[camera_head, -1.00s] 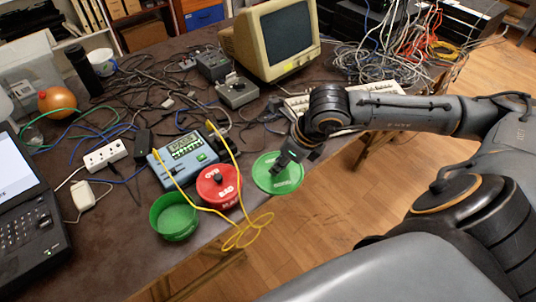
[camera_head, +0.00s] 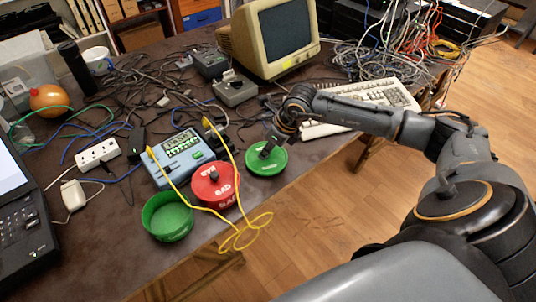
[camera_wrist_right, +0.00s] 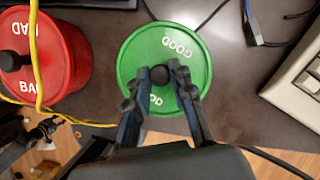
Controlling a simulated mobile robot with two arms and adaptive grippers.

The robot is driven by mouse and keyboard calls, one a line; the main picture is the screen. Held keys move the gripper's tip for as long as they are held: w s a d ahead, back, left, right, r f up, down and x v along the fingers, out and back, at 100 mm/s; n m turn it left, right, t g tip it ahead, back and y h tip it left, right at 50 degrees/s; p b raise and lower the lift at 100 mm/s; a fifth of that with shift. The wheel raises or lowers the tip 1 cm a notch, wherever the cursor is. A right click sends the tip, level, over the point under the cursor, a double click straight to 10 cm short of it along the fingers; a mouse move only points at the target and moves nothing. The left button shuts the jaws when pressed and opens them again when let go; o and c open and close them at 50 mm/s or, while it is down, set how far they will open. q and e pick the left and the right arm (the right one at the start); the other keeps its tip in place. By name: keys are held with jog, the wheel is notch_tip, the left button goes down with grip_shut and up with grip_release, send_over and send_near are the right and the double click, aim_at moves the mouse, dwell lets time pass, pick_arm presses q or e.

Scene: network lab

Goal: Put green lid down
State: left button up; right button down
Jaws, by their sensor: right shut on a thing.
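The round green lid (camera_head: 266,161) is at the front edge of the table in the head view, right of the red container. In the right wrist view the green lid (camera_wrist_right: 190,52) shows white "GOOD" lettering and a dark knob (camera_wrist_right: 160,75). My right gripper (camera_head: 268,148) is shut on the lid's knob, with a finger on each side of it (camera_wrist_right: 162,80). I cannot tell whether the lid touches the table. The open green container (camera_head: 168,218) stands without a lid at the table's front edge. My left gripper is not in view.
A red container marked "BAD" (camera_head: 215,185) stands between the green container and the lid. A yellow cable (camera_head: 240,225) loops over the edge beside it. A blue-grey meter (camera_head: 180,157) stands behind. A keyboard (camera_head: 385,97) lies to the right.

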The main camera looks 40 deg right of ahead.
jog(key=shift+f, duration=0.6)
jog(key=shift+f, duration=0.15)
jog(key=c, duration=1.2)
grip_release()
jog(key=shift+o, duration=0.2)
jog(key=b+v, duration=0.1)
jog(key=v, duration=1.1)
jog(key=shift+r, duration=0.2)
